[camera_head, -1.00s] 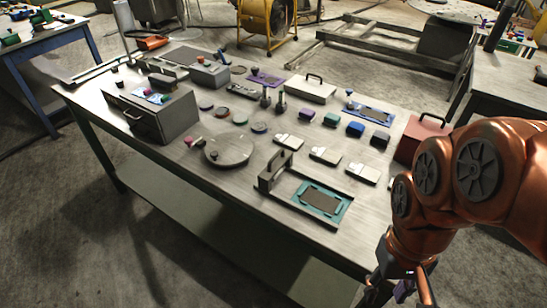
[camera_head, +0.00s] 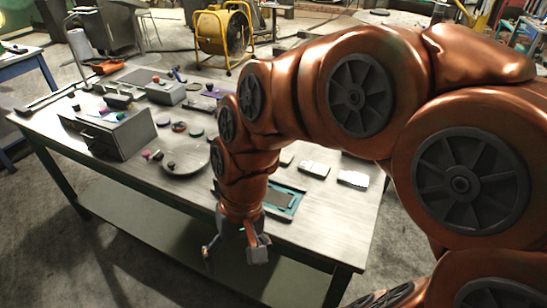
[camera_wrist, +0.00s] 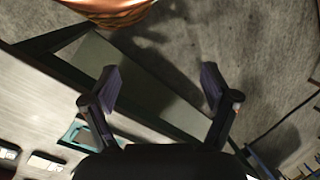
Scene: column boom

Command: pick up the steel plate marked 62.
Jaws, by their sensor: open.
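Small pale steel plates lie flat on the table (camera_head: 330,225). One plate (camera_head: 314,169) is in the middle, another plate (camera_head: 353,178) is to its right, and a third (camera_head: 285,158) is partly behind my arm. Their markings are too small to read, so I cannot tell which is 62. Two plates also show at the lower left of the wrist view, one (camera_wrist: 45,163) and another (camera_wrist: 8,152). My gripper (camera_head: 233,250) is open and empty, pointing down by the table's front edge, apart from the plates. Its spread fingers (camera_wrist: 160,88) show floor and lower shelf between them.
A teal-framed tray (camera_head: 284,200) lies just behind my gripper, partly hidden by my arm. A round grey disc (camera_head: 182,160) and a grey drawer box (camera_head: 110,132) are to the left. A yellow fan (camera_head: 222,38) stands behind the table.

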